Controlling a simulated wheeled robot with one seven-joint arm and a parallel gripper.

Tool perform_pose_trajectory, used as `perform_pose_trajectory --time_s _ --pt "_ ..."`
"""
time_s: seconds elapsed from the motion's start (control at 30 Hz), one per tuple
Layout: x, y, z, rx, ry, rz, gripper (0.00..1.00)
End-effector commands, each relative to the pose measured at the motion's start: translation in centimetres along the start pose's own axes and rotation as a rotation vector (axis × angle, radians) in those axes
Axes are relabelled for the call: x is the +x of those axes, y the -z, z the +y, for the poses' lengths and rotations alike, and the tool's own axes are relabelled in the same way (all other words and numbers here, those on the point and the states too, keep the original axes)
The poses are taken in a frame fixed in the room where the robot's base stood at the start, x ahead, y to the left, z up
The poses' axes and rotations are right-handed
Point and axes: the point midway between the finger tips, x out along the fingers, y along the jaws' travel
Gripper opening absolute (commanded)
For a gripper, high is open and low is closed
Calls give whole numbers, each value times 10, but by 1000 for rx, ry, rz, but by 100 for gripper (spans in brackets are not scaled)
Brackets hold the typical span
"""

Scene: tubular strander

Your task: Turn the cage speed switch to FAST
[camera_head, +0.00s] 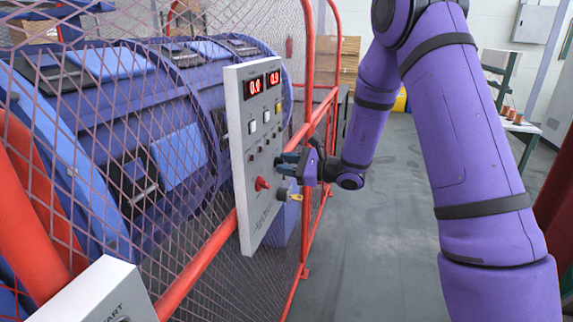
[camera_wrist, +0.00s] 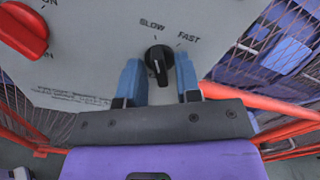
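The cage speed switch (camera_wrist: 158,62) is a black knob on a grey panel in the wrist view. SLOW (camera_wrist: 152,24) is printed above it and FAST (camera_wrist: 189,38) at its upper right. The knob's grip bar stands nearly upright in the picture, about in line with the SLOW tick. My gripper (camera_wrist: 158,67) has its blue fingers apart, one on each side of the knob. I cannot tell whether they touch it. In the head view my gripper (camera_head: 289,164) is at the panel face and hides the switch.
The control panel (camera_head: 240,140) has two red displays (camera_head: 264,84), buttons and a red switch (camera_head: 262,184), also in the wrist view (camera_wrist: 22,30). Mesh fencing with red rails (camera_head: 200,260) surrounds the blue machine. A START box (camera_head: 95,295) is at lower left. Grey floor (camera_head: 375,240) right of the fence is clear.

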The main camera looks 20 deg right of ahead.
Motion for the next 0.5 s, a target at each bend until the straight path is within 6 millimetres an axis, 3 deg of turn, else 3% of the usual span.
perform_pose_trajectory --time_s 0.03,0.1,0.13,0.5 --pt "0 0 0 0 0 0 19" --pt "0 0 0 0 0 0 3" --pt "0 0 0 0 0 0 0" --pt "0 0 0 35 0 0 0"
